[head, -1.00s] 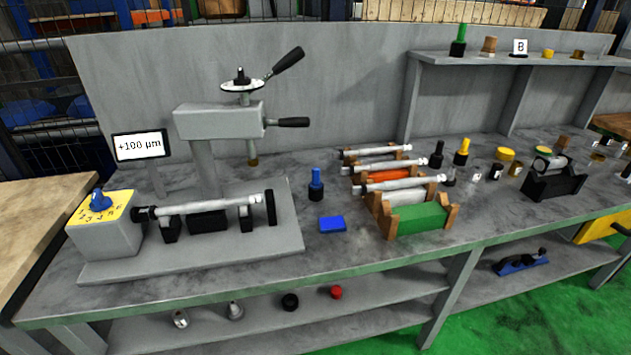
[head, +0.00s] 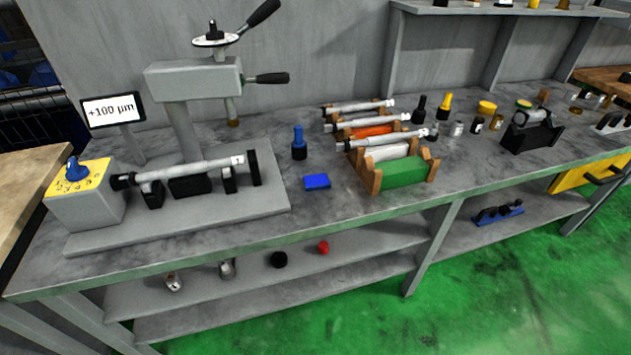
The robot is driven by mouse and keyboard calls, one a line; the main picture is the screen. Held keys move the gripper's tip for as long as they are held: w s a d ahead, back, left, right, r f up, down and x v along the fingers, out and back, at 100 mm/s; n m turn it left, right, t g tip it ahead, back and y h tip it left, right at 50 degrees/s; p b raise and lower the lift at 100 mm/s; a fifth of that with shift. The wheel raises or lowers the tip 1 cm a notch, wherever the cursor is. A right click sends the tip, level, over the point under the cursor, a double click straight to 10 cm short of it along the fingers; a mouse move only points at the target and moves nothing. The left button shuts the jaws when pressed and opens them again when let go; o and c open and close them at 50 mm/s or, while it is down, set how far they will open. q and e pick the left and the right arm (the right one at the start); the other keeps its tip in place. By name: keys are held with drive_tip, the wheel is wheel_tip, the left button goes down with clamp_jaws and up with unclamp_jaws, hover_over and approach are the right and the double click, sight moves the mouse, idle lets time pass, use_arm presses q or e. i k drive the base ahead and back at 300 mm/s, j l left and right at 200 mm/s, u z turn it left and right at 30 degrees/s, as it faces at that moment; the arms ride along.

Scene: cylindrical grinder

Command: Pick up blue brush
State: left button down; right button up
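A small upright blue piece with a thin top and a dark lower part (head: 299,144) stands on the grey bench, right of the grinder; it looks like the blue brush, though its bristles are too small to make out. A flat blue block (head: 317,181) lies just in front of it on the bench, apart from it. Neither of my grippers is in view.
The grinder (head: 195,80) with its levers stands on the left. A rack with green, white and orange blocks and metal shafts (head: 404,172) stands to the right. Small bottles (head: 444,104) are behind it. A lower shelf (head: 360,245) runs underneath.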

sight(298, 142)
drive_tip(key=i+l, duration=0.25)
drive_tip(key=i, duration=0.15)
drive_tip(key=i+l+u, duration=0.15)
drive_tip(key=i+l, duration=0.15)
drive_tip(key=i, duration=0.15)
